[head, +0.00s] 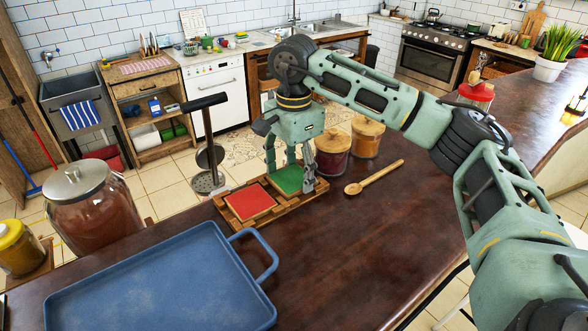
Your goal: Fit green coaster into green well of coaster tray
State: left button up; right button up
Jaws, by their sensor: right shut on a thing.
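The wooden coaster tray (266,216) lies on the dark counter, with a red coaster or red well (250,202) in its left part. The green coaster (287,181) is at the right part of the tray. My right gripper (289,177) points down over that part and is shut on the green coaster, with a finger on either side. The coaster looks roughly level and very close to the tray; I cannot tell whether it is in the green well or slightly above it. The well's floor is hidden. My left gripper is not in view.
A blue baking tray (165,285) fills the near left counter. Two lidded jars (333,152) (367,137) stand just behind and right of the coaster tray. A wooden spoon (374,178) lies to the right. A large glass jar (95,210) stands left. The counter's middle is clear.

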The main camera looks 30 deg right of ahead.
jog(key=shift+s+f, duration=0.1)
jog(key=shift+f, duration=0.1)
jog(key=o, duration=0.9)
jog(key=shift+c, duration=0.2)
jog(key=shift+o, duration=1.1)
